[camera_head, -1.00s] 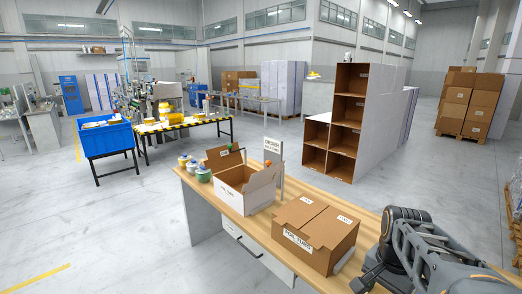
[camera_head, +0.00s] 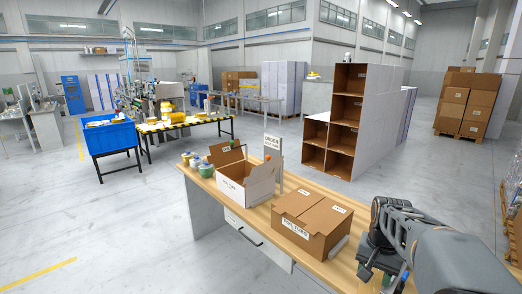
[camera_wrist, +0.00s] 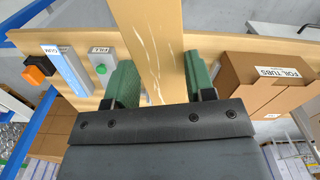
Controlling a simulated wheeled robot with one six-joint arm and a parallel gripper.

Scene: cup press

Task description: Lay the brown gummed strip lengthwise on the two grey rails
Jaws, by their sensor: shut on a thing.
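The brown gummed strip (camera_wrist: 152,45) is a long tan band with pale marks. It is in the wrist view, running away from between the two green fingers of my gripper (camera_wrist: 158,82). My gripper is shut on it, one finger along each side. In the head view, my gripper (camera_head: 370,270) is at the right, near the front right part of the wooden table, and I cannot make out the strip there. I cannot pick out the two grey rails for certain; a grey-blue bar (camera_wrist: 68,72) with a label shows left of my gripper in the wrist view.
A carton marked FOIL TUBS (camera_head: 312,226) stands on the table (camera_head: 345,279), near my gripper; it also shows in the wrist view (camera_wrist: 258,80). An open white carton (camera_head: 246,185) and several small jars stand farther back. Green (camera_wrist: 101,68) and orange (camera_wrist: 36,72) buttons sit left of my gripper.

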